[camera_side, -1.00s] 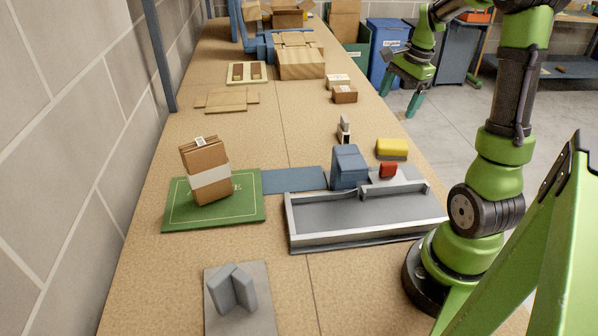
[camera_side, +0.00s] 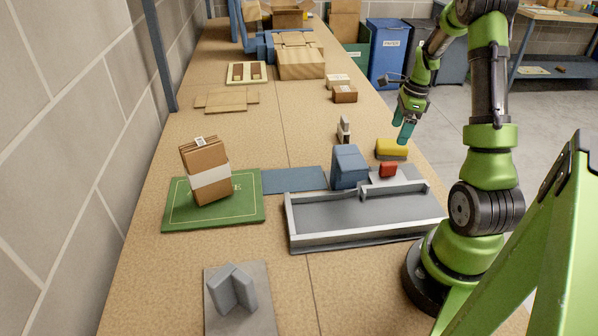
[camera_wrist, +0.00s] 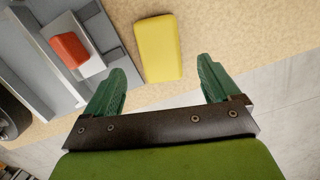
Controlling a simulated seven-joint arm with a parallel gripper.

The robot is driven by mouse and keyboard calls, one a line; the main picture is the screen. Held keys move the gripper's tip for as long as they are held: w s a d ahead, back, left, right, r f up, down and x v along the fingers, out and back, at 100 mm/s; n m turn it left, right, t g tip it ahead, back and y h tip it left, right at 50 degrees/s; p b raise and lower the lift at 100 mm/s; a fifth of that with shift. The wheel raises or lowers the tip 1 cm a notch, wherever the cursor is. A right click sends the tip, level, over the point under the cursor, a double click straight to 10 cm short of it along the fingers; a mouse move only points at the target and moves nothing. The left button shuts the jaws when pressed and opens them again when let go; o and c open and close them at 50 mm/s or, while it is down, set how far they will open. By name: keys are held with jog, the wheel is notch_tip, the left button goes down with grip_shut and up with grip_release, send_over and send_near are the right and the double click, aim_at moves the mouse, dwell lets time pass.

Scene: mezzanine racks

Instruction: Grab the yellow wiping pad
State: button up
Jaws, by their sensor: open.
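The yellow wiping pad (camera_side: 392,147) lies on the tan bench top near its right edge, just behind the small red block. It has a yellow top and a grey underside. In the wrist view the yellow pad (camera_wrist: 158,49) lies ahead of the fingertips, roughly between their lines. My gripper (camera_side: 406,131) is above and close to the pad, with teal fingers pointing down. In the wrist view my gripper (camera_wrist: 165,75) is open, with nothing between its fingers.
A red block (camera_side: 388,170) and a blue block (camera_side: 349,167) stand by a grey walled tray (camera_side: 300,224). A small upright black-and-white item (camera_side: 344,130) stands left of the pad. Cartons (camera_side: 345,94) sit farther back. The bench's right edge is close to the pad.

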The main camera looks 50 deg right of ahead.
aim_at(393, 143)
jog(key=shift+w+a+f, duration=0.1)
jog(key=shift+w+f, duration=0.1)
jog(key=shift+f, duration=0.8)
jog(key=shift+w+a+f, duration=0.15)
jog(key=shift+f, duration=0.8)
jog(key=shift+w+a+f, duration=0.1)
jog(key=shift+w+f, duration=0.1)
jog(key=shift+f, duration=0.8)
jog(key=shift+f, duration=0.15)
